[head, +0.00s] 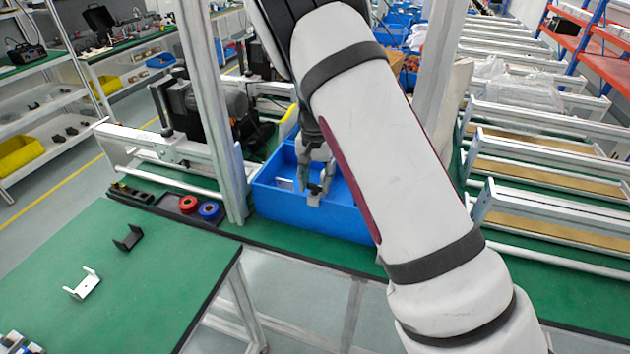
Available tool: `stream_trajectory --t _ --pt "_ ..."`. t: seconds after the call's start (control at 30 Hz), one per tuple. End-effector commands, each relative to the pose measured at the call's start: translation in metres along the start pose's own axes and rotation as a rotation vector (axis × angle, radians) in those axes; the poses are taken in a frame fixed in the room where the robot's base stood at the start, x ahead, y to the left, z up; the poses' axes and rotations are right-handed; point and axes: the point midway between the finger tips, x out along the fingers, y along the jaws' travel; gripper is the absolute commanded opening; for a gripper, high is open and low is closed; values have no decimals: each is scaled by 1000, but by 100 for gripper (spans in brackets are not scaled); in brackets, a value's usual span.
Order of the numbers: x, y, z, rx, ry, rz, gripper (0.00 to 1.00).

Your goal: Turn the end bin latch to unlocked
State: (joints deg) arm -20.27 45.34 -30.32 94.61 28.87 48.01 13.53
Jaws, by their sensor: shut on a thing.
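The blue bin (278,207) stands on the green bench top behind the front table, partly hidden by my arm. My gripper (316,192) points down at the bin, in front of its inside as seen from here. Its fingers are shut on a small part at the bin, which looks like the latch. The fingers cover most of that part, so its turn angle cannot be told.
A metal post (213,120) rises just left of the bin. Red (188,204) and blue (209,211) rolls sit in a black tray. A white bracket (84,284) and a black bracket (128,238) lie on the green front table. Metal frames (550,215) fill the right.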

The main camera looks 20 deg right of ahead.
Motion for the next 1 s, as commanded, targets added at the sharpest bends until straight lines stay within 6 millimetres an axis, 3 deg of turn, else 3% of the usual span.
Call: stream_trajectory --t 0.37,1.0 --pt "0 0 -1 -135 0 -2 10" --pt "1 0 -1 -724 0 -2 10"
